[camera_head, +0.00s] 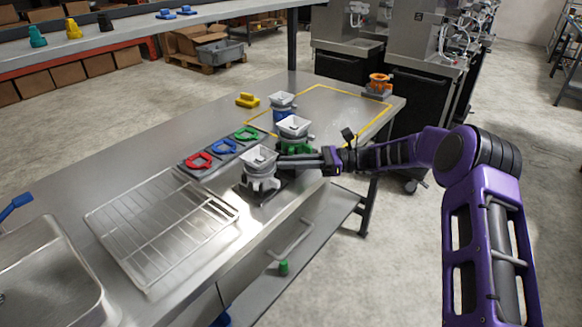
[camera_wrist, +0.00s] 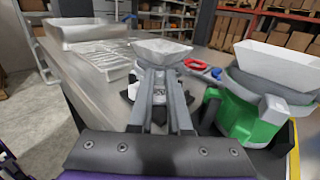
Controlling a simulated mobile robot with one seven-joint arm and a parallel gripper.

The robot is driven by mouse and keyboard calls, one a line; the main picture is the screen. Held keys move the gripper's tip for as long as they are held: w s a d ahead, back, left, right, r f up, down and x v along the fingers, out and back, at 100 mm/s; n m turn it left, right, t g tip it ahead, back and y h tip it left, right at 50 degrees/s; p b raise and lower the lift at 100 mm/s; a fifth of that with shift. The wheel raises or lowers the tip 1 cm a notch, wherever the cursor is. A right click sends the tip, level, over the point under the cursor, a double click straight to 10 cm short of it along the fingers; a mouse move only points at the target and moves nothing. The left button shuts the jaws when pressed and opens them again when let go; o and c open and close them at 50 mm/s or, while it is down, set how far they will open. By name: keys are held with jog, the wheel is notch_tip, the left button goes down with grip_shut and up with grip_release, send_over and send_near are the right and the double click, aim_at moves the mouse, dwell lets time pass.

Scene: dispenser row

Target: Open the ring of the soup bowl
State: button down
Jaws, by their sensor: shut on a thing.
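Three white square bowls stand in holders on the steel table. The nearest bowl (camera_head: 258,155) sits in a grey holder (camera_head: 262,183); it also shows straight ahead in the wrist view (camera_wrist: 160,50). A second bowl (camera_head: 294,125) sits in a green holder (camera_wrist: 250,118), at right in the wrist view. A third bowl (camera_head: 281,99) sits in a blue holder (camera_head: 283,113). I cannot tell which one is the soup bowl. My gripper (camera_wrist: 158,85) reaches in from the right and is shut on a grey part just below the nearest bowl. The fingers partly hide that part.
A tray with red (camera_head: 198,160), blue (camera_head: 223,145) and green (camera_head: 246,133) rings lies behind the nearest bowl. The green holder stands close beside my gripper. A wire rack (camera_head: 160,225) and a sink (camera_head: 45,280) are at left. A yellow block (camera_head: 247,100) lies further back.

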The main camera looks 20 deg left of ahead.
jog(key=shift+w+a+n+g+h+b, duration=0.15)
jog(key=shift+w+n+g+h+b, duration=0.25)
jog(key=shift+n+g, duration=0.3)
dwell(0.4)
jog(key=c, duration=0.8)
grip_release()
jog(key=shift+c, duration=0.2)
jog(key=b+v, duration=0.1)
jog(key=v, duration=1.6)
jog(key=shift+b, duration=0.4)
jog(key=shift+w+f, duration=0.1)
